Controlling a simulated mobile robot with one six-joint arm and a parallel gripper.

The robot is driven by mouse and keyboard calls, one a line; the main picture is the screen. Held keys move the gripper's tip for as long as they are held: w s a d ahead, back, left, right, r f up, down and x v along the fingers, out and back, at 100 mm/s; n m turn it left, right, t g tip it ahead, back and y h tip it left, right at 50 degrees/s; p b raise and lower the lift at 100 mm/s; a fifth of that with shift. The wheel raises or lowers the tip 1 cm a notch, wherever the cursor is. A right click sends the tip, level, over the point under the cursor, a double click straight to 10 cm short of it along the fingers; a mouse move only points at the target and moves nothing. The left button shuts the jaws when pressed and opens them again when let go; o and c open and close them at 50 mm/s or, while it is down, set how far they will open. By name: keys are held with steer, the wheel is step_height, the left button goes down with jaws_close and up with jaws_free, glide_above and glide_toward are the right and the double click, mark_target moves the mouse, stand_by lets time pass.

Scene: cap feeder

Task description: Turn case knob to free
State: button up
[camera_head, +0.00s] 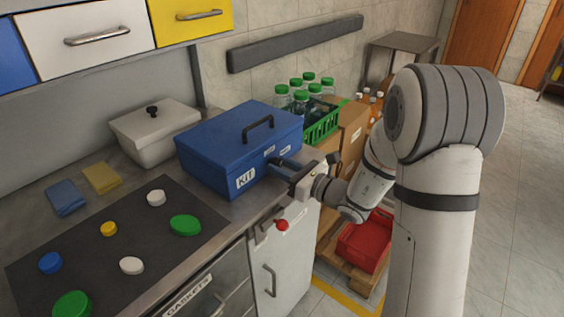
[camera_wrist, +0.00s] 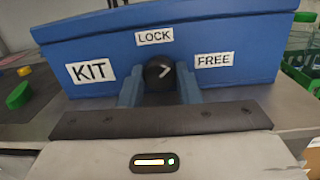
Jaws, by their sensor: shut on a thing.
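The blue case (camera_head: 240,150) stands on the counter, lid down, with a dark handle on top. In the wrist view its front (camera_wrist: 230,78) carries the labels KIT, LOCK and FREE. The round black knob (camera_wrist: 158,71) is on this front, below LOCK and left of FREE. A light mark on the knob points to the upper right, between the two labels. My gripper (camera_wrist: 160,94) has its two blue fingers on either side of the knob and is shut on it. In the head view my gripper (camera_head: 279,166) reaches the case front from the right and hides the knob.
A dark mat (camera_head: 85,243) with several coloured caps lies left of the case. A white lidded box (camera_head: 155,130) stands behind it. A green crate of bottles (camera_head: 322,122) is to the right. Cabinet drawers (camera_head: 110,35) hang above the counter.

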steer(key=m+p, duration=0.1)
steer(key=m, duration=0.1)
steer(key=m+p, duration=0.1)
steer(key=m, duration=0.1)
steer(key=shift+r+t, duration=0.2)
steer(key=shift+t, duration=0.1)
steer(key=shift+f+m+p, duration=0.1)
steer(key=shift+m+p, duration=1.75)
steer(key=shift+m, duration=0.55)
steer(key=o, duration=0.7)
steer(key=shift+f, duration=0.1)
steer(key=v, duration=0.7)
steer(key=shift+s+d, duration=0.25)
steer(key=shift+s, duration=0.05)
